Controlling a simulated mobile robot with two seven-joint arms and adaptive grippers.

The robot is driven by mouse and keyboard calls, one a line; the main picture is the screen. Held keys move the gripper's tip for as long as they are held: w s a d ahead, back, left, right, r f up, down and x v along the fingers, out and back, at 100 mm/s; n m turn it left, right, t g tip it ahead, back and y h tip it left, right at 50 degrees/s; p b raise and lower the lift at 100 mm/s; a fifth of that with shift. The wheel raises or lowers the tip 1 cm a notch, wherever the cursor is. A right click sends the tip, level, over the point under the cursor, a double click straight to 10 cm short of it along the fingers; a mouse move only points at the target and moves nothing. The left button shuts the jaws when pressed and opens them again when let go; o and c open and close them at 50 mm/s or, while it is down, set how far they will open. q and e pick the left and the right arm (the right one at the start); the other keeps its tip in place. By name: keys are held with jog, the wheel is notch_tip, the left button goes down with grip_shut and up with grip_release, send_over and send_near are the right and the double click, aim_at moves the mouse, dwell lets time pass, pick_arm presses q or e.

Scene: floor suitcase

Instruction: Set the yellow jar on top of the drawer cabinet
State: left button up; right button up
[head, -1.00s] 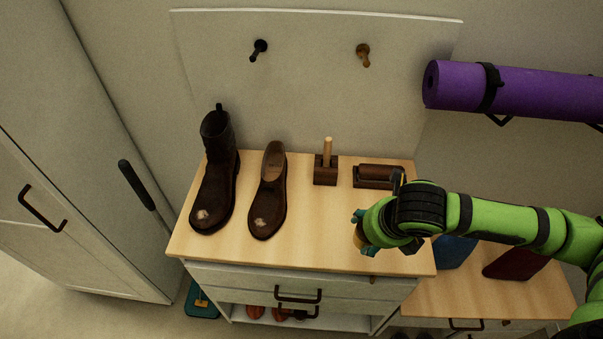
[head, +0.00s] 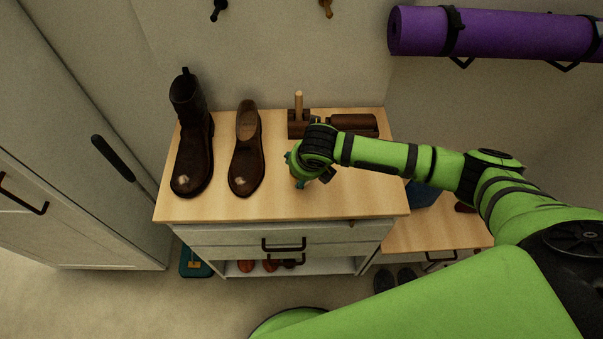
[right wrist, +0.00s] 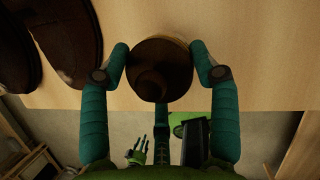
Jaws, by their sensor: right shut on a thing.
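My right gripper (head: 298,178) is over the wooden top of the drawer cabinet (head: 230,208), to the right of the brown shoe. In the right wrist view its teal fingers (right wrist: 164,72) are shut around a round thing with a dark brown top, taken as the jar (right wrist: 160,72). Only a thin lighter strip shows at the jar's edge. In the head view the hand and wrist hide the jar. I cannot tell whether its base touches the wood. A small hand-like shape, perhaps my left gripper, shows low in the right wrist view; its state is unclear.
A tall boot (head: 192,140) and a brown shoe (head: 246,150) stand on the cabinet's left half. A brush holder (head: 299,122) and a dark brown roller-like object (head: 355,124) are at the back. The front right of the top is clear. A lower bench (head: 440,235) stands at right.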

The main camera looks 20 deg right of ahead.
jog(key=shift+f, duration=1.45)
jog(key=shift+f, duration=0.15)
jog(key=o, duration=1.6)
jog(key=shift+s, duration=0.1)
jog(key=v, duration=1.2)
jog(key=shift+d, duration=0.1)
